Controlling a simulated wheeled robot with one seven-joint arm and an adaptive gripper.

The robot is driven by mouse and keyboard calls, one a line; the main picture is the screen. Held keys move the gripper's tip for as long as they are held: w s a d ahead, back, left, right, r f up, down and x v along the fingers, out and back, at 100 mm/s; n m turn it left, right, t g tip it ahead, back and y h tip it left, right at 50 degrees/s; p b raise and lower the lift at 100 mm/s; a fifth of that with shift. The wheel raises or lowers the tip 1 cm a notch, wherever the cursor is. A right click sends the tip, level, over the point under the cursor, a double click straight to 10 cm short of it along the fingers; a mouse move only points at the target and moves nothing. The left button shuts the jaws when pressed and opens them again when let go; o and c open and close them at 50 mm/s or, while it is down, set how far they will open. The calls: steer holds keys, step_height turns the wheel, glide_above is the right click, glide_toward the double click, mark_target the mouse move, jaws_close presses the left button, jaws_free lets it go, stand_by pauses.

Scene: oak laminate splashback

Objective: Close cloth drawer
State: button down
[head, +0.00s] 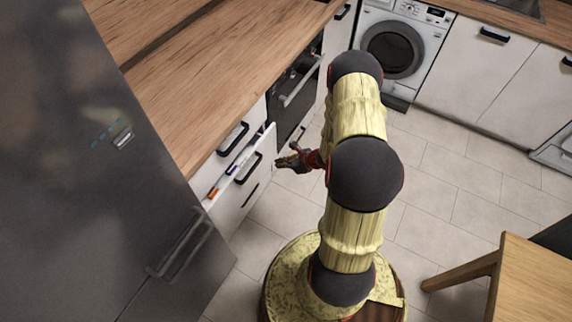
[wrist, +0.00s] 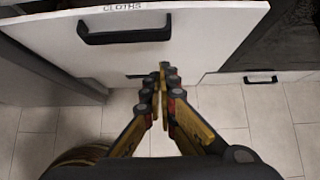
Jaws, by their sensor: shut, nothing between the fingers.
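The cloth drawer (head: 262,149) is the white drawer under the top one, left of the oven; it stands partly open, with its front out from the cabinet. In the wrist view its white front (wrist: 215,32) carries the label "CLOTHS" and a black bar handle (wrist: 124,27). My gripper (head: 282,162) is in front of the drawer, to its right in the head view. In the wrist view my gripper (wrist: 166,76) is shut and empty, its fingertips below and right of the handle, over the lower part of the front. I cannot tell whether they touch it.
Small orange and blue items (head: 213,193) show inside the open drawer. An oven (head: 297,90) is beside the drawers, a fridge (head: 70,150) at left, a washing machine (head: 395,48) at the back. A wooden table (head: 530,280) stands at lower right. The tiled floor between is clear.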

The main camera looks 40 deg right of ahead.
mark_target(253, 156)
steer(key=w+a+f+b, duration=0.1)
steer(key=w+a+f, duration=0.1)
steer(key=w, duration=0.4)
steer(key=shift+f, duration=0.25)
steer(key=w, duration=0.1)
steer(key=w+a+b, duration=0.1)
steer(key=w, duration=0.1)
steer(key=w+a+b, duration=0.1)
steer(key=w, duration=0.1)
steer(key=shift+w, duration=0.1)
